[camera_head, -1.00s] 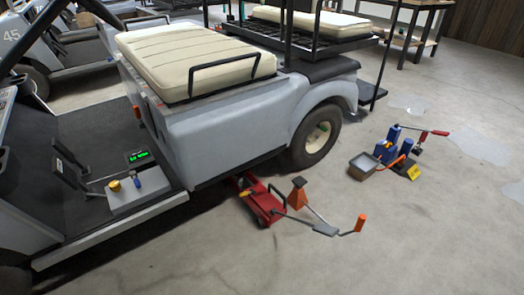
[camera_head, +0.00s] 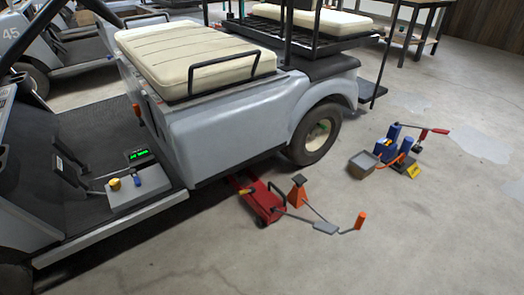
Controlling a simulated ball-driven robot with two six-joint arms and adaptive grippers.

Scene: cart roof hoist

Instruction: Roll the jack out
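The red floor jack (camera_head: 262,204) is on the concrete floor beside the grey golf cart (camera_head: 225,118), its far end reaching under the cart's side. A dark handle loop stands on the jack. An orange jack stand (camera_head: 298,192) is just right of the jack, and a thin rod runs past it to a grey plate (camera_head: 325,227) and an orange grip (camera_head: 360,220) on the floor. Whether the rod joins the jack is hard to tell. Neither of my grippers shows in this view.
The cart's rear wheel (camera_head: 320,134) is behind the jack. A blue tool group (camera_head: 389,143) with a grey tray (camera_head: 363,164) and a yellow tag sits to the right. A control box with a lit display (camera_head: 139,157) is on the cart floor. The front floor is clear.

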